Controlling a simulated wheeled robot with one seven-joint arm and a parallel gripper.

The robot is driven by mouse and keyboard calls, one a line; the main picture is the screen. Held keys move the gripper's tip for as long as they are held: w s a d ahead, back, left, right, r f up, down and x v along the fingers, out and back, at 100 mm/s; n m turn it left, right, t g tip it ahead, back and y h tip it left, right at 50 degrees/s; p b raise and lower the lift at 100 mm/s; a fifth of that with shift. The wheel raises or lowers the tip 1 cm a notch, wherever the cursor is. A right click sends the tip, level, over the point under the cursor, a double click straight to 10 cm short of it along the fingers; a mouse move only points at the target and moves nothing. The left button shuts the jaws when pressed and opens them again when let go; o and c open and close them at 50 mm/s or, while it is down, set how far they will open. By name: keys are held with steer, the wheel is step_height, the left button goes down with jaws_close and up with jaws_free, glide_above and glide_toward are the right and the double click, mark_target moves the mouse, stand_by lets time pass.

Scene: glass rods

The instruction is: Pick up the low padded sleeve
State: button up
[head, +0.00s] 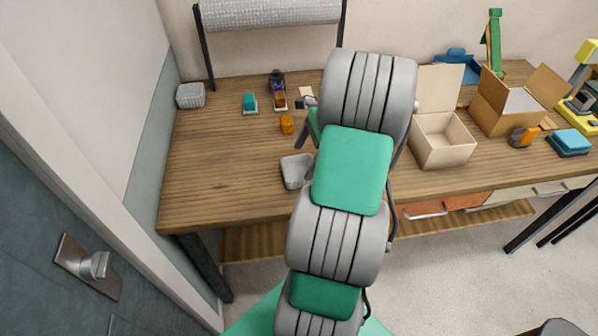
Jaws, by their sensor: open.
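A low grey-white open sleeve with a textured, padded-looking wall (297,171) stands near the table's front edge, just left of my arm. A second small grey-white textured container (190,95) sits at the back left corner; I cannot tell for sure which one is the padded sleeve. My gripper (308,134) shows only in part, left of the upper arm link, above and behind the front sleeve and apart from it. The arm hides the rest of it. It is open, and I see nothing held.
Wooden table (220,180) with clear room at left. An orange block (287,124), a teal-topped item (249,103) and small bottles stand behind the front sleeve. Open cartons (443,140) stand at right. A roll (270,12) hangs over the back.

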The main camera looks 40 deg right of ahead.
mark_target(295, 175)
steer(key=x, duration=0.5)
steer(key=shift+d+r, duration=0.1)
steer(key=c, duration=1.1)
